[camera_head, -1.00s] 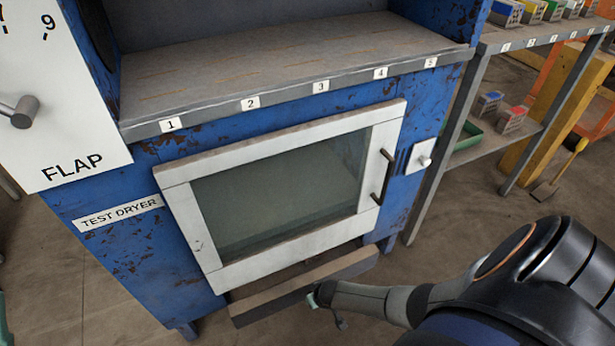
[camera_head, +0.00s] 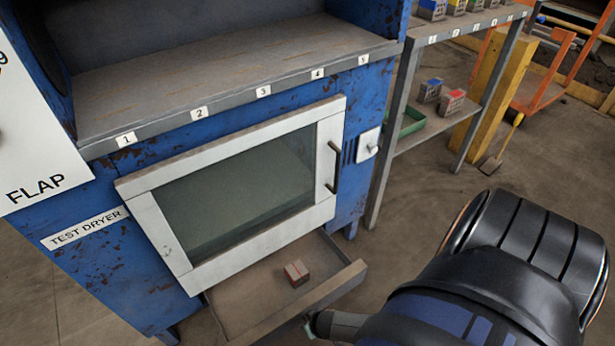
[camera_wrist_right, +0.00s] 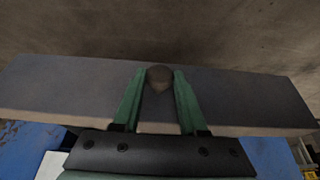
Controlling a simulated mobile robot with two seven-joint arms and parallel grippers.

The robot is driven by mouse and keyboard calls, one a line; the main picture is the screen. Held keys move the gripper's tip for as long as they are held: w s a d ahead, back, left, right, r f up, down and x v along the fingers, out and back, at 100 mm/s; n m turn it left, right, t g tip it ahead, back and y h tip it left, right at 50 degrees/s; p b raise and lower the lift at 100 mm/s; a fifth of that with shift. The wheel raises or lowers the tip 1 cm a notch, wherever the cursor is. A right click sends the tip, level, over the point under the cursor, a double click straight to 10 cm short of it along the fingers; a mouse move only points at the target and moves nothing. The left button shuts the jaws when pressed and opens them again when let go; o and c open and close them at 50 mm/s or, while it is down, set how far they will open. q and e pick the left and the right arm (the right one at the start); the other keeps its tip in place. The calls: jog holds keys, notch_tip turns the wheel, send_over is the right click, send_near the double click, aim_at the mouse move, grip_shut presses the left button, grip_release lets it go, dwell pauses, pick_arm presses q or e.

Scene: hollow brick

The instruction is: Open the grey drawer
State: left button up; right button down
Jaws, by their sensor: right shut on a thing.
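The grey drawer (camera_head: 344,284) under the blue test dryer (camera_head: 95,262) stands pulled out, and its inside shows. A small red-brown brick (camera_head: 296,273) lies in it. My right gripper (camera_head: 312,325) is at the drawer's front panel in the head view, mostly hidden behind my own arm. In the right wrist view, the green fingers of my right gripper (camera_wrist_right: 158,84) are shut on the drawer's round knob (camera_wrist_right: 159,78), with the drawer front (camera_wrist_right: 235,95) behind it. My left gripper is in neither view.
The white-framed glass door (camera_head: 240,188) above the drawer is shut, with a dark handle (camera_head: 333,167). A metal shelf (camera_head: 400,145) with several small bricks stands to the right. The floor (camera_head: 425,215) between shelf and my right arm is clear.

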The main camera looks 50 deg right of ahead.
dwell(0.3)
jog(key=shift+c, duration=2.4)
grip_release()
